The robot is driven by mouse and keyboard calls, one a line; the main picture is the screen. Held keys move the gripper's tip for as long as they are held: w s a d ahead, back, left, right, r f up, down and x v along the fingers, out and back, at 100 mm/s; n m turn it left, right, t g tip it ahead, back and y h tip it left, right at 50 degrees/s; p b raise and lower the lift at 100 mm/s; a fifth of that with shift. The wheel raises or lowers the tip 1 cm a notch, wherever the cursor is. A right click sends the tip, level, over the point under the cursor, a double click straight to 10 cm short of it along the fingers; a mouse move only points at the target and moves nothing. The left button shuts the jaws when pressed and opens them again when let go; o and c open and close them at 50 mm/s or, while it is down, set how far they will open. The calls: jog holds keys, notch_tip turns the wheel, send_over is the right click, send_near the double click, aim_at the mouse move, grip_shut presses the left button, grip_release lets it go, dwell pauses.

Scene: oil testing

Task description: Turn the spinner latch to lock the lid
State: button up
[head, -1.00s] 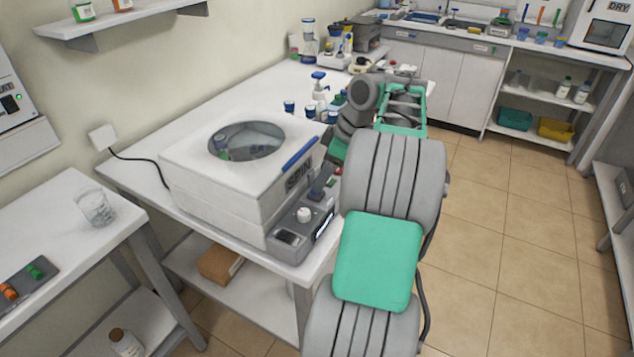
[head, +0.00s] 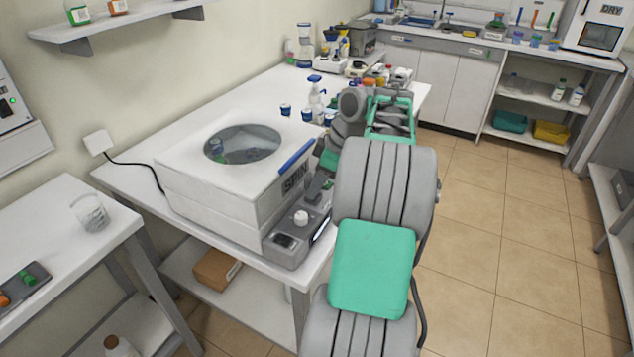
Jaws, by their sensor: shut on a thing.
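The spinner (head: 215,210) is a white box on the bench. Its lid (head: 190,158) has a round window and looks closed, with a blue handle bar (head: 297,155) along its front edge. My gripper (head: 318,187) is at the front of the spinner, at the right end of the grey control panel, just below the lid's edge. It is shut on what looks like the small dark latch (head: 312,194). The fingertips are small and dark here, and my wrist hides part of this spot, so the latch's exact angle is hard to tell.
Behind my arm, a spray bottle (head: 316,95) and several small blue-capped containers stand on the bench. A glass beaker (head: 90,212) stands on the left table. Open floor lies to the right.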

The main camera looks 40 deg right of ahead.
jog(key=c, duration=0.4)
jog(key=shift+o, duration=0.2)
jog(key=shift+a+f+m+b, duration=0.1)
jog(key=shift+f+m+b, duration=0.1)
jog(key=shift+m+b, duration=0.45)
jog(key=shift+r+m+t+h+b, duration=0.25)
jog(key=shift+m+h+b, duration=0.3)
jog(key=shift+m, duration=0.3)
jog(key=o, duration=1.4)
jog(key=shift+c, duration=0.2)
